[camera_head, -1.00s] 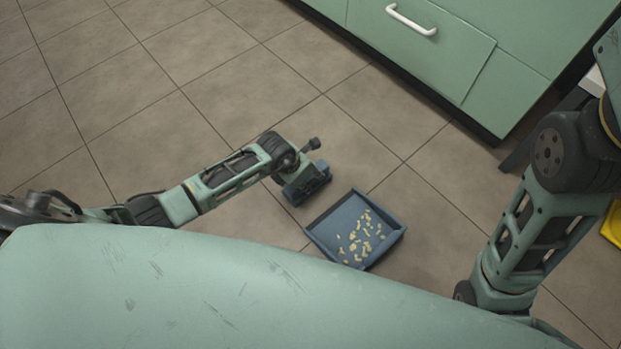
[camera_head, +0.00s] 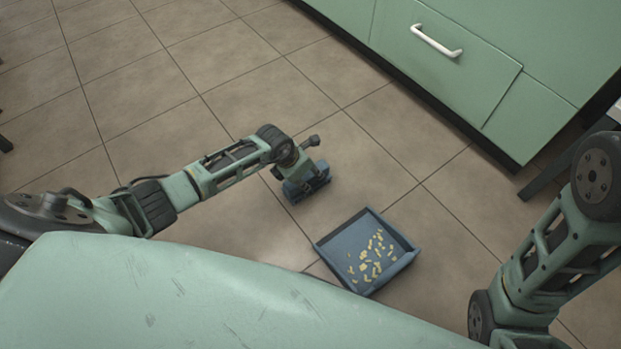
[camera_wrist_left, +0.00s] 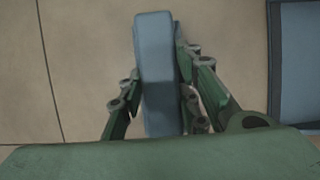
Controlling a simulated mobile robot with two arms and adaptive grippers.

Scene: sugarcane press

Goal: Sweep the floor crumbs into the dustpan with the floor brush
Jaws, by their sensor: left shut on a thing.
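The dustpan (camera_head: 403,263) is a square blue-grey tray on the tiled floor in the head view. Several small yellow crumbs (camera_head: 372,262) lie inside it. I see no crumbs on the bare floor in view. My left gripper (camera_head: 293,173) is shut on the blue floor brush (camera_head: 308,187), up and left of the dustpan and apart from it. In the left wrist view the brush (camera_wrist_left: 155,60) sits between the fingers, and part of the dustpan (camera_wrist_left: 300,65) shows at the right edge. Whether the brush touches the floor is unclear. My right gripper is out of view.
A green cabinet (camera_head: 440,75) with a white handle (camera_head: 436,41) stands at the upper right. A dark leg (camera_head: 553,170) stands near the right edge. The tiled floor left of and above the brush is clear.

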